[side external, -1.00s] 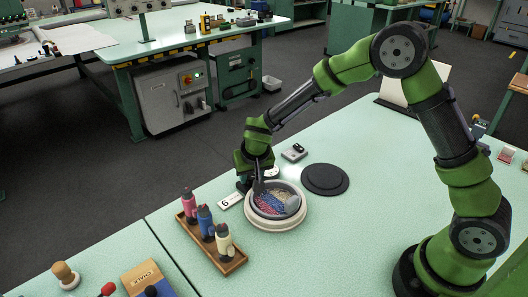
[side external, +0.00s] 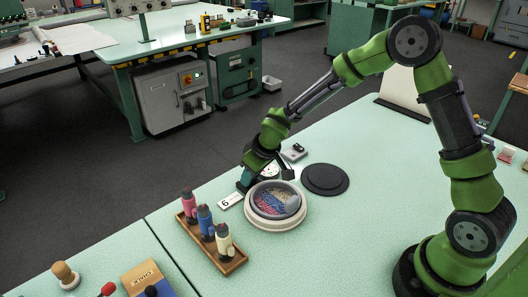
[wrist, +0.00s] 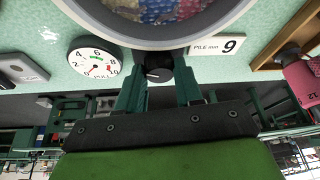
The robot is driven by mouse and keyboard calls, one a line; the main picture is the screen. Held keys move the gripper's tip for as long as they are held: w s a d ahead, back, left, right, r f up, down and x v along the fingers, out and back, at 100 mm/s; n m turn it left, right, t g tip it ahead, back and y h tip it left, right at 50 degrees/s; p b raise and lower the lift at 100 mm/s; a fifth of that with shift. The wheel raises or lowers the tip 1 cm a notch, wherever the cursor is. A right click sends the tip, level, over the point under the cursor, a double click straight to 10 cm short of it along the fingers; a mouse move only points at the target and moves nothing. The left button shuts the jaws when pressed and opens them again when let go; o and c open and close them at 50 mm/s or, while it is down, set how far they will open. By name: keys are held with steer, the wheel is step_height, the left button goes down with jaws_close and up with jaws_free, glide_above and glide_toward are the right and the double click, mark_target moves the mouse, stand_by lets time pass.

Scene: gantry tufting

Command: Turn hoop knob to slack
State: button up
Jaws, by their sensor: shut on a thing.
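The hoop is a round cream ring (side external: 255,217) on the green table, with pink, blue and cream yarn inside. Its lower rim shows in the wrist view (wrist: 150,43). A dark knob (wrist: 158,66) sits at the hoop's outer side. My gripper (wrist: 159,78) has one finger on each side of the knob and is shut on it. In the side view my gripper (side external: 246,182) is low and tilted at the hoop's far left side, and it hides the knob. A round white dial gauge (wrist: 94,57) stands beside the knob; I cannot read its needle surely.
A "PILE mm 9" card (wrist: 218,46) lies close to the gripper. A wooden rack (side external: 232,264) of yarn bottles stands front left of the hoop. A black disc (side external: 325,179) lies to its right. A small grey box (side external: 294,152) is behind.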

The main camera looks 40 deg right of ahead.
steer(key=shift+d+n+y, duration=0.1)
steer(key=shift+n+y, duration=0.3)
steer(key=shift+n, duration=0.6)
steer(key=shift+g, duration=0.3)
steer(key=shift+s, duration=0.1)
steer(key=o, duration=1)
steer(key=shift+o, duration=0.2)
steer(key=v, duration=1.6)
steer(key=shift+s+r, duration=0.2)
steer(key=shift+r, duration=0.15)
